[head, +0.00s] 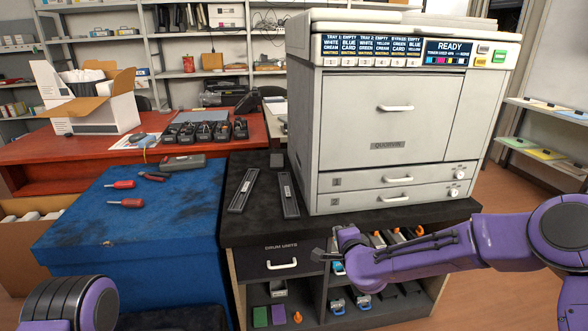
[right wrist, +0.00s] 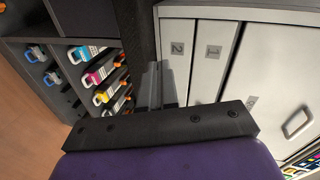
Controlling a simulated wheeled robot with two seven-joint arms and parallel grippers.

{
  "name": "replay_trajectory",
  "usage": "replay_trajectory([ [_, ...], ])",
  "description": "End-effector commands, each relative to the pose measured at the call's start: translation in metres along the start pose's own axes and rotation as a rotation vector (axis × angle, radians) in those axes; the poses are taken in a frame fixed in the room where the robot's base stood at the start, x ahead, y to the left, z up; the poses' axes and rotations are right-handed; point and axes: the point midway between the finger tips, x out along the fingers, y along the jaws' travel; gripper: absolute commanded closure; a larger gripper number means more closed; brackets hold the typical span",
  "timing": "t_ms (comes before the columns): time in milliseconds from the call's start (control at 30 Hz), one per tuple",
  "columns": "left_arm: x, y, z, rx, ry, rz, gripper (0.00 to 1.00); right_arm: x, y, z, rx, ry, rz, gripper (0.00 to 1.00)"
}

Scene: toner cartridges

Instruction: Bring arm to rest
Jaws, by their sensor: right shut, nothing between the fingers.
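My right arm (head: 480,242) reaches in from the right, in front of the printer stand. Its gripper (head: 322,256) points left at the front of the stand, just below the top edge. In the right wrist view the fingers (right wrist: 160,82) are together with nothing held between them. Of my left arm, only a purple and dark link (head: 72,305) shows at the bottom left; its gripper is out of view.
Toner cartridges (right wrist: 97,74) sit in the stand's shelves close to my right gripper. A blue workbench (head: 75,230) with screwdrivers stands left. Floor is open at right.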

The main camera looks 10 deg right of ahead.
Motion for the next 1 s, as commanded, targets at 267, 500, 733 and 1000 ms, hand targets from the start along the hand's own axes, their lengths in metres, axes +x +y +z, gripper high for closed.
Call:
replay_trajectory([
  [267, -0.026, -0.002, -0.011, 0.000, 0.000, 0.000, 0.62, -0.122, 0.208, 0.010, -0.479, -0.074, 0.438, 1.00],
  [500, -0.054, -0.005, -0.022, 0.000, 0.000, 0.000, 0.62, -0.288, 0.318, -0.030, -0.813, -0.211, 0.829, 1.00],
  [733, -0.070, -0.006, -0.029, 0.000, 0.000, 0.000, 0.62, -0.367, 0.345, -0.053, -0.932, -0.301, 0.998, 1.00],
  [1000, -0.070, -0.006, -0.029, 0.000, 0.000, 0.000, 0.62, -0.369, 0.347, -0.052, -0.931, -0.306, 1.004, 1.00],
])
